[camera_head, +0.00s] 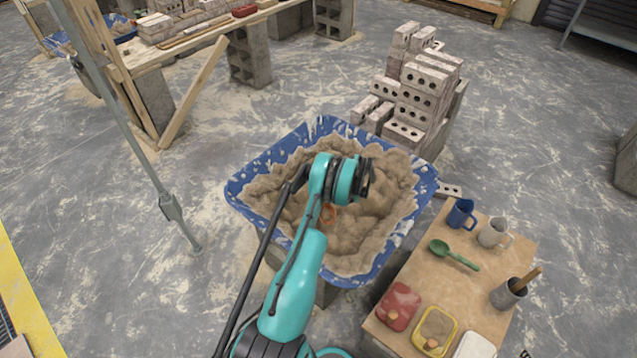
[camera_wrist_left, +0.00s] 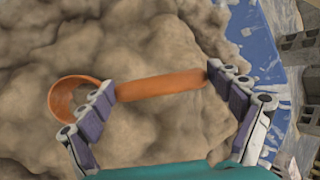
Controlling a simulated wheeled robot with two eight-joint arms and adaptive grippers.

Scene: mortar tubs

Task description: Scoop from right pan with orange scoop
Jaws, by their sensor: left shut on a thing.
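The near blue tub (camera_head: 400,240), full of lumpy brown mortar (camera_head: 350,255), stands right of another blue tub (camera_head: 58,42) at the far upper left. My left arm reaches over the near tub. In the left wrist view, my left gripper (camera_wrist_left: 161,85) is shut on the handle of the orange scoop (camera_wrist_left: 75,97), whose round bowl lies at the left against a mortar background. I cannot tell whether the bowl touches the mortar or holds any. In the head view, only a bit of the scoop (camera_head: 328,214) shows beside my wrist, which hides the fingers.
A wooden table (camera_head: 415,290) at the right holds a blue mug (camera_head: 460,213), a white mug (camera_head: 493,232), a green spoon (camera_head: 453,254), a grey cup (camera_head: 508,294) and small trays. Stacked bricks (camera_head: 415,95) stand behind the tub. A metal pole (camera_head: 140,150) stands to the left.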

